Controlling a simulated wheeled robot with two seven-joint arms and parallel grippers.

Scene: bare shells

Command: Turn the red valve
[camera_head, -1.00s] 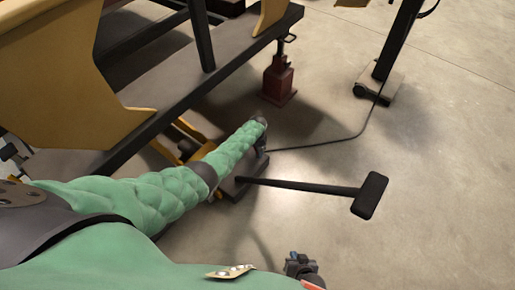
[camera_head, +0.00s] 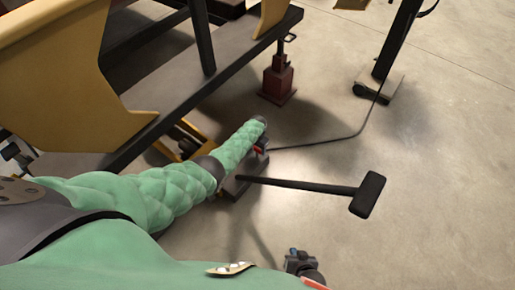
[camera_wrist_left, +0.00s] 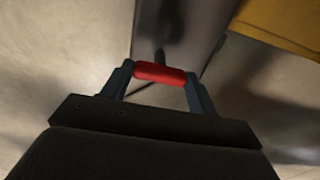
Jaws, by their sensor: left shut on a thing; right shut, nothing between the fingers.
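The red valve (camera_wrist_left: 160,72) shows in the left wrist view as a short red bar between the two fingers of my left gripper (camera_wrist_left: 158,80). The gripper is shut on it. In the head view my left gripper (camera_head: 262,143) is low near the floor at the end of the green arm, with a small bit of red (camera_head: 258,149) showing beside it. The arm hides most of the valve and its mount there. My right gripper (camera_head: 298,261) is at the bottom of the head view, shut and empty, away from the valve.
A dark base plate (camera_head: 238,187) lies below my left gripper. A red jack (camera_head: 278,82) stands behind, by a yellow and dark frame (camera_head: 130,150). A cable (camera_head: 330,141) runs to a wheeled stand (camera_head: 380,86). Floor at right is clear.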

